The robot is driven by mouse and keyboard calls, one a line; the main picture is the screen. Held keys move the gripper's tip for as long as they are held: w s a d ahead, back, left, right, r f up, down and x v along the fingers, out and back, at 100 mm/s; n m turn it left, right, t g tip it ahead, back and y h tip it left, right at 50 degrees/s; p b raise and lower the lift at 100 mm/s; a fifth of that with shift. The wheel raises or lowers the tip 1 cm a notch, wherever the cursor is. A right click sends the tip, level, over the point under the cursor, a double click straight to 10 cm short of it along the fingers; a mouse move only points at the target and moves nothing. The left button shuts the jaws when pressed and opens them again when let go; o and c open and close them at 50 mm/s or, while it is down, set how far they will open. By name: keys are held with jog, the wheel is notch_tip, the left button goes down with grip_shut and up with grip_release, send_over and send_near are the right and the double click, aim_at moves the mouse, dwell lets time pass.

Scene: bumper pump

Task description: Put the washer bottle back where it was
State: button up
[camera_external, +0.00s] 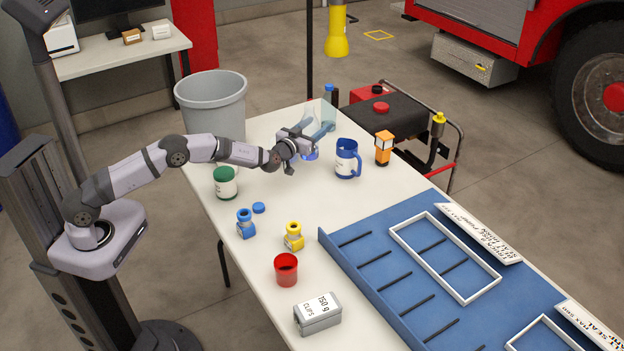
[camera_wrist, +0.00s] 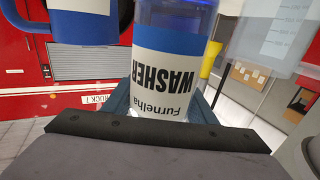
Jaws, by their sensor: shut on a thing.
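The washer bottle (camera_wrist: 168,75) is in my gripper, close up in the wrist view. Its white label with a blue band reads "WASHER" upside down, so the bottle appears inverted. Clear bluish plastic shows above the label; its lower end is hidden behind my gripper. In the external view my gripper (camera_external: 309,142) is above the far part of the white table (camera_external: 290,194), left of the blue jug. A small blue part of what it holds shows just below it; most of the bottle is hidden there.
A clear graduated container (camera_external: 322,113) stands close behind my gripper. The blue jug (camera_external: 347,162) and orange-and-white bottle (camera_external: 384,149) stand to the right. A blue tray (camera_external: 368,283) fills the right.

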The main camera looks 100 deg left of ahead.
jog(key=w+d+r+m+t+h+b, duration=0.1)
jog(key=w+d+r+m+t+h, duration=0.2)
jog(key=r, duration=0.4)
jog(key=w+d+r+m+t+h+b, duration=0.1)
jog(key=d+r+m+t+h, duration=0.3)
jog(key=r, duration=0.3)
jog(key=w+d+m+t+h+b, duration=0.3)
jog(key=d+m+t+h, duration=0.3)
jog(key=d+h, duration=0.4)
jog(key=s+d+f+m+g+h+b, duration=0.2)
jog(key=s+d+f+m+g+h, duration=0.25)
jog(key=d+f+m+h, duration=0.45)
notch_tip(320, 180, down, 11)
jog(key=d+n, duration=0.1)
jog(key=shift+s+h, duration=0.15)
jog(key=shift+h, duration=0.25)
jog(key=shift+f, duration=0.2)
